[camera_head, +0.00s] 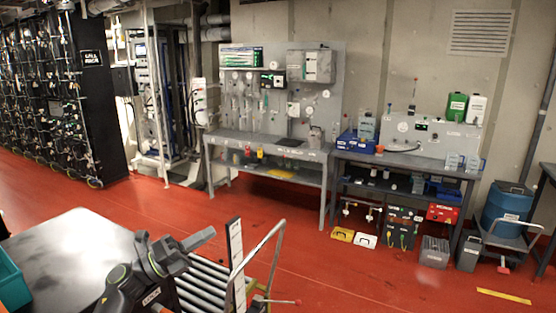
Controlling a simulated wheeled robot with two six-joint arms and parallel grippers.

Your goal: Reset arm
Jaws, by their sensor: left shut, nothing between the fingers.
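My left gripper (202,238) shows at the bottom of the head view, at the end of my dark arm. Its fingers are shut and empty, pointing up and to the right. It is in front of a roller cart (205,283) and near the right side of a grey table top (75,250). It appears apart from both, though its exact height is hard to tell. My right gripper is not in the picture.
A teal bin (10,282) sits at the left edge of the table. Workbenches (270,145) with equipment stand along the back wall. Dark racks (60,100) stand at the far left. A blue drum (505,208) is at the right. The red floor (340,275) between is mostly clear.

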